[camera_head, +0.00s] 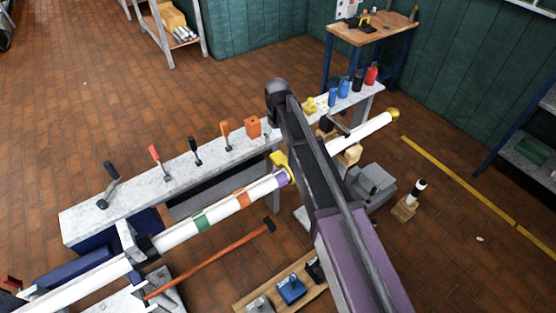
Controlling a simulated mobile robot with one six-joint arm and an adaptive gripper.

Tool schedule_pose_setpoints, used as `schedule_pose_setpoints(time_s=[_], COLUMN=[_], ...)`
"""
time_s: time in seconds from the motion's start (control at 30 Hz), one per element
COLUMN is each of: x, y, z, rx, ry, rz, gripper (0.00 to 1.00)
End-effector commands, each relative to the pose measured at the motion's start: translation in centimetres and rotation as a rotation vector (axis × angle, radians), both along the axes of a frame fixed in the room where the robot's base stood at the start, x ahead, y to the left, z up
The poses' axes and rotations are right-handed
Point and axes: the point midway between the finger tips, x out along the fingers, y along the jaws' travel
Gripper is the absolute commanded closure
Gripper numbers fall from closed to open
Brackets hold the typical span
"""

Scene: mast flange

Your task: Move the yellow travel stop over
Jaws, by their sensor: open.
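A long white mast (170,238) runs from the lower left to the upper right, with green (202,221), orange (241,197) and purple (275,181) bands. A yellow piece (279,160), which looks like the travel stop, is at the mast just past the purple band, beside my arm. My arm covers part of it and the stretch of mast beyond, so I cannot tell how it is seated. The mast shows again right of my arm and ends in a gold tip (393,113). I cannot make out my gripper; my own arm links fill that area.
A grey bench (80,216) behind the mast holds several upright tools, an orange block (252,127) and several bottles. A red-handled bar (210,257) lies in front of the mast. A wooden tray (255,290) holds blocks. A black-and-white post (415,193) stands right.

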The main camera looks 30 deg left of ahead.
Motion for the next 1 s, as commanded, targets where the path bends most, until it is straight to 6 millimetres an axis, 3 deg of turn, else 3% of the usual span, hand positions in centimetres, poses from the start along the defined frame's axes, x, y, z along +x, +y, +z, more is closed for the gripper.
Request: schedule_pose_setpoints(time_s=[1.0], x=[0.0], y=[0.0], z=[-8.0], rx=[0.000], ry=[0.000], rz=[0.000], gripper=[0.00])
